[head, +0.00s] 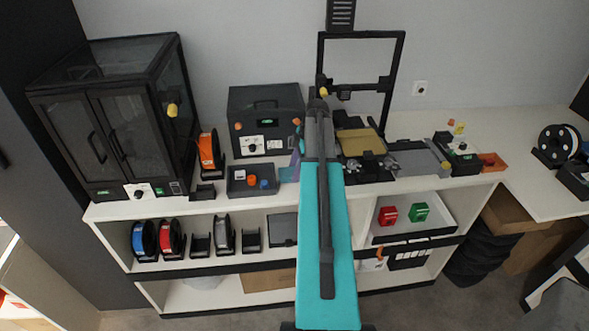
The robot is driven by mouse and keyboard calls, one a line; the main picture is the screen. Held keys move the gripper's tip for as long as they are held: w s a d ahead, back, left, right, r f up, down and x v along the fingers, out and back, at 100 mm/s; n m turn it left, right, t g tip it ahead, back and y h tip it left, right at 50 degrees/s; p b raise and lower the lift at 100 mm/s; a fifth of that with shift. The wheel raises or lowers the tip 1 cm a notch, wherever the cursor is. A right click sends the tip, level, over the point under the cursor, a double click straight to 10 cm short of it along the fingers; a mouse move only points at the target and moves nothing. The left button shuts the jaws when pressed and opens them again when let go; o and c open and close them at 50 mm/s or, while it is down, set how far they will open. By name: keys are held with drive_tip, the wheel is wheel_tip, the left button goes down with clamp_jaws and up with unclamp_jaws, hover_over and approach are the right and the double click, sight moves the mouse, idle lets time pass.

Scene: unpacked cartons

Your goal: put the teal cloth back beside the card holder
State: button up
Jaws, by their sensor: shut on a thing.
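My arm reaches up the middle of the head view to the long white bench. Its far end, with my gripper (299,146), is over the bench beside the dark tray; the fingers are small and mostly hidden by the arm. A small teal patch, which looks like the teal cloth (288,174), shows just left of the arm, at the right end of the tray. My gripper appears shut on it; the contact itself is not clear. A thin purple piece (295,159) stands just above the patch. I cannot make out the card holder for certain.
The dark tray (240,190) holds orange and blue pieces. A black box (267,115) stands behind it, an orange spool (210,152) and a dark cabinet (115,115) to the left. A printer frame (395,80) rises behind the arm. Bare bench (520,122) shows at right.

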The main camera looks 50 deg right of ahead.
drive_tip(key=shift+f, duration=0.4)
drive_tip(key=o, duration=1.2)
drive_tip(key=shift+r+b, duration=0.2)
drive_tip(key=shift+b, duration=0.1)
drive_tip(key=shift+b+v, duration=2)
drive_tip(key=shift+v, duration=4.75)
